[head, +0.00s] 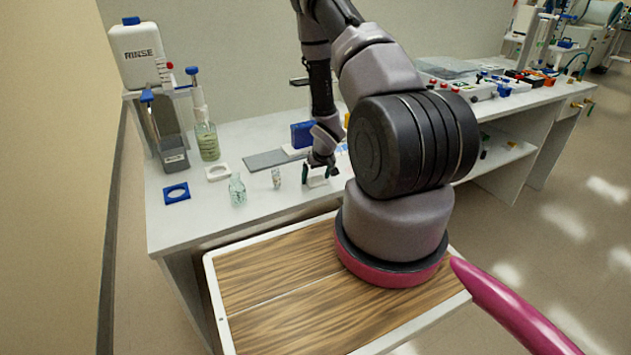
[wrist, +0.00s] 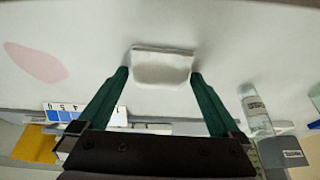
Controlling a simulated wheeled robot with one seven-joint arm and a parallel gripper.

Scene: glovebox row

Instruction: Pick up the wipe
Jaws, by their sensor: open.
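The wipe (wrist: 163,66) is a small white folded cloth lying on the white bench top in the wrist view. In the head view it shows as a small pale patch (head: 318,182) under my gripper (head: 319,171), partly hidden by the fingers. My gripper in the wrist view (wrist: 160,76) is open, with one green finger at each side of the wipe. The fingertips are close to its left and right edges, with small gaps visible. Whether the fingers touch the bench cannot be told.
A small vial (head: 276,178) and a clear bottle (head: 237,190) stand left of my gripper. A grey mat (head: 270,160) and a blue box (head: 302,134) lie behind. A blue square holder (head: 176,193) and a RINSE container (head: 140,55) are at the left. A pink patch (wrist: 36,62) marks the bench.

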